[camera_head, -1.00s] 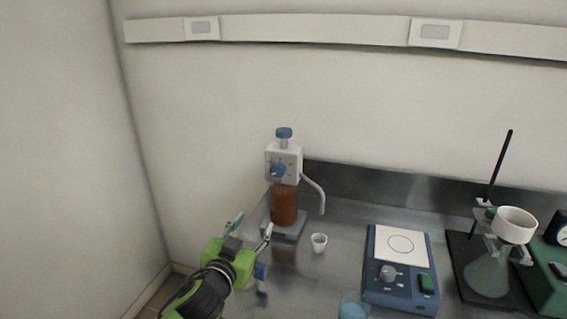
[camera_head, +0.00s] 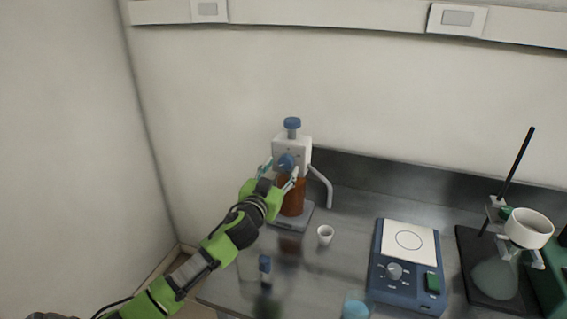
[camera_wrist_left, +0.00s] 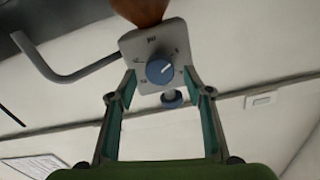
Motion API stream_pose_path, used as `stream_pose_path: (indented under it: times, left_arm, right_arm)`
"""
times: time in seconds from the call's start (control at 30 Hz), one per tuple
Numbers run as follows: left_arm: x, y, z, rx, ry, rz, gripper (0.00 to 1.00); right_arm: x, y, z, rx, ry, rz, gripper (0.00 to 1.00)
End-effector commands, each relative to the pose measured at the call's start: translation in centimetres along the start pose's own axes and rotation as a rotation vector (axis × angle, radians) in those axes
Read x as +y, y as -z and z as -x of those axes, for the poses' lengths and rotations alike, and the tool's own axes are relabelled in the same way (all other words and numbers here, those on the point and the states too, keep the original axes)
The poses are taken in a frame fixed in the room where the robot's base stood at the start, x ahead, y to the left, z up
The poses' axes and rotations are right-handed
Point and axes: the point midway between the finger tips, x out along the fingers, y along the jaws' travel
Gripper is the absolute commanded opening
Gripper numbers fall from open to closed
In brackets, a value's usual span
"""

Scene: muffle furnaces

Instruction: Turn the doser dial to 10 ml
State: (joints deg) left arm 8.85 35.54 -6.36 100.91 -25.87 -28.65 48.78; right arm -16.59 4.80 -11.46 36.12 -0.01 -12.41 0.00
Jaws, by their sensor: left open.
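The doser is a white block (camera_head: 304,147) with a blue top knob (camera_head: 292,123), on a brown bottle (camera_head: 293,197). Its blue dial (camera_head: 286,162) is on the front face. My left gripper (camera_head: 281,170) is open in front of the dial, with its fingers to either side. In the left wrist view the blue dial (camera_wrist_left: 159,69), with a white pointer mark, appears between and beyond the open fingertips (camera_wrist_left: 163,82). I see no contact with it. The scale marks are too small to read. My right gripper is not in view.
A small white cup (camera_head: 325,234) stands right of the bottle, below the doser's spout (camera_head: 321,186). The wall is close behind.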

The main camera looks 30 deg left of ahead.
Motion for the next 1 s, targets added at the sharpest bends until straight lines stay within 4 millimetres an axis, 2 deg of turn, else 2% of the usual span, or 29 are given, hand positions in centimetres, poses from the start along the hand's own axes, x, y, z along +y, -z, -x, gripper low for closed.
stream_pose_path:
  times: [0.2, 0.4, 0.57, 0.6, 0.73, 1.0]
  left_arm:
    - [0.0, 0.0, -2.0, 0.0, 0.0, 0.0, 0.47]
    - [0.1, 0.0, -2.4, 0.0, -0.001, 0.001, 0.47]
    - [0.1, 0.0, -2.4, 0.0, -0.001, 0.0, 0.47]
    - [0.1, 0.0, -2.4, 0.0, -0.001, 0.0, 0.41]
    - [0.1, -0.1, -2.4, 0.0, -0.001, 0.0, 0.08]
    - [0.1, -0.1, -2.4, -0.001, -0.001, -0.009, 0.08]
  right_arm:
    - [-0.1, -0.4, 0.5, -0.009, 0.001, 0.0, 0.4]
    - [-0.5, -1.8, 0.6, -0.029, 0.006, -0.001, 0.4]
    - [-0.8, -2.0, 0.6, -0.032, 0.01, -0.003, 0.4]
    - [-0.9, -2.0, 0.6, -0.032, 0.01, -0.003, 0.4]
    - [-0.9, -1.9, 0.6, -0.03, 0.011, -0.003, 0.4]
    - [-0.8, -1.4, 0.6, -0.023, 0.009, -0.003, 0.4]
